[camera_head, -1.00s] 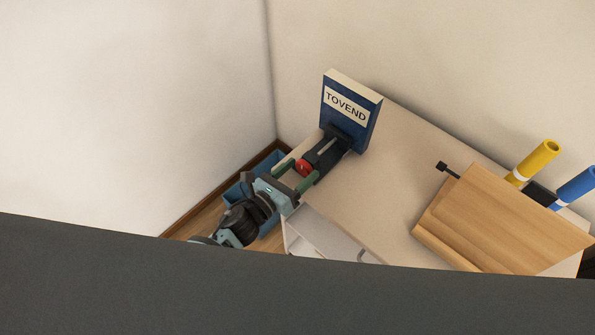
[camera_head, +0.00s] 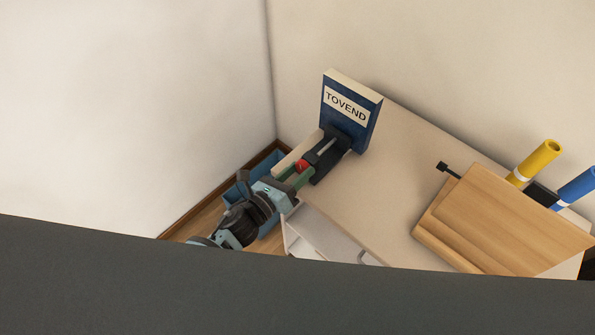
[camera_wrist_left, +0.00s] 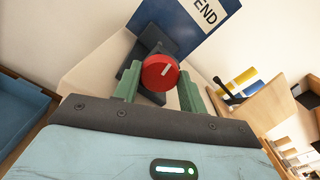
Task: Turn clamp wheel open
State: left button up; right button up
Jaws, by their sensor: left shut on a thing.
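The red clamp wheel (camera_wrist_left: 160,72) has a pale line on its face, tilted to the right of upright in the left wrist view. It sits on the near end of a dark clamp (camera_head: 325,165) at the table's far left corner. In the head view the wheel (camera_head: 301,166) is partly hidden by my gripper. My left gripper (camera_head: 293,176) is shut on the wheel. In the left wrist view its green fingers (camera_wrist_left: 158,88) stand on either side of the wheel.
A blue sign box (camera_head: 350,112) reading TOVEND stands behind the clamp on the table (camera_head: 385,190). A blue bin (camera_head: 268,163) is below the table's left edge. A wooden rack (camera_head: 495,220) and yellow (camera_head: 538,160) and blue (camera_head: 578,186) tubes are at right.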

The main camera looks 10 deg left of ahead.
dwell(0.3)
pick_arm(q)
jog(key=o, duration=1)
jog(key=shift+c, duration=0.2)
